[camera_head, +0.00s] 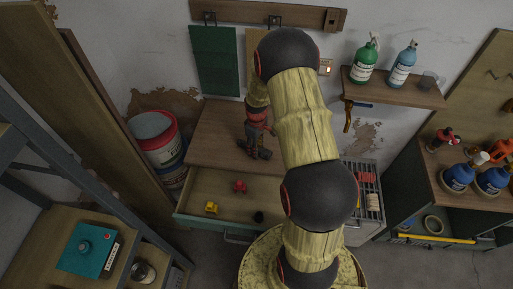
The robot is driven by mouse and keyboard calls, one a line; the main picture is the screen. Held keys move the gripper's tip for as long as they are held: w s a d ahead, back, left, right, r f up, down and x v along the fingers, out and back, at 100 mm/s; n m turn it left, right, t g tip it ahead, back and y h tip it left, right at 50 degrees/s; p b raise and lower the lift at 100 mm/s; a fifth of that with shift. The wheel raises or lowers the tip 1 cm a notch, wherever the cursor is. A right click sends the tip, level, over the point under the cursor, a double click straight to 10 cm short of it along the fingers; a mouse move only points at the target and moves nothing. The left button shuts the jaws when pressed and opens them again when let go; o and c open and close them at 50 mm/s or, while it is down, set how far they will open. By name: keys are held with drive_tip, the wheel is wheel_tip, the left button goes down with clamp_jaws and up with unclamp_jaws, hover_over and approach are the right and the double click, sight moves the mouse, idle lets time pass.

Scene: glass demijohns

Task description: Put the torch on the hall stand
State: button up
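I cannot pick out the torch with certainty. A wooden-topped stand (207,140) with its drawer (190,205) pulled open stands at the centre against the wall; it may be the hall stand. The drawer holds a small red thing (239,186), a small yellow thing (211,208) and a small dark thing (259,217), too small to name. My gripper (254,152) points down over the right part of the wooden top, beyond the drawer. Its fingers are dark and small, so their opening and any hold are unclear. My arm hides the stand's right side.
A wall shelf (395,90) carries a green bottle (364,62), a blue bottle (403,66) and a glass. Red-and-white buckets (157,138) stand left of the stand. A teal box (90,248) lies front left. A cabinet (440,195) with several bottles stands at right.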

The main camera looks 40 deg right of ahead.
drive_tip(key=a+r+m+t+p, duration=0.1)
drive_tip(key=a+r, duration=0.3)
drive_tip(key=r, duration=0.8)
drive_tip(key=a+r+p, duration=0.1)
drive_tip(key=a+r, duration=0.2)
drive_tip(key=r, duration=0.9)
drive_tip(key=s+a+r+m+t, duration=0.3)
drive_tip(key=s+a+r+t, duration=0.1)
drive_tip(key=s+a+r, duration=1.2)
drive_tip(key=s+a, duration=0.1)
drive_tip(key=s, duration=0.2)
drive_tip(key=shift+s+a+r+t, duration=0.25)
drive_tip(key=shift+s+t, duration=0.05)
drive_tip(key=shift+s, duration=0.1)
